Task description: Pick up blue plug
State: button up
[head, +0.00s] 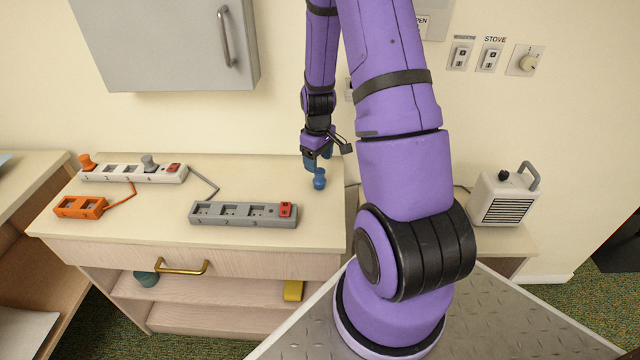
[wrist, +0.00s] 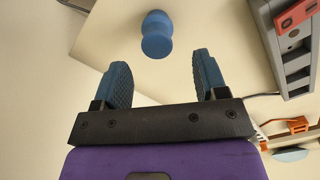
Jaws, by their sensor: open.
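The blue plug (head: 319,179) stands on the right part of the wooden counter, behind and to the right of the grey power strip. It also shows in the wrist view (wrist: 156,36), ahead of the fingertips and roughly between their lines. My gripper (head: 318,160) is close above and beside the plug in the head view. In the wrist view its two blue-padded fingers (wrist: 164,72) are apart with nothing between them. Whether a finger touches the plug cannot be told from the head view, but the wrist view shows a gap.
A grey power strip (head: 242,214) with a red switch lies near the counter's (head: 150,230) front. A white power strip (head: 120,173) with orange and grey plugs lies behind, left. An orange socket block (head: 80,207) is front left. A white heater (head: 504,198) stands right.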

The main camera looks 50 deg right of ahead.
aim_at(319, 170)
jog(key=shift+d+f, duration=0.15)
jog(key=shift+f, duration=2.7)
jog(key=shift+c, duration=0.2)
jog(key=c, duration=1)
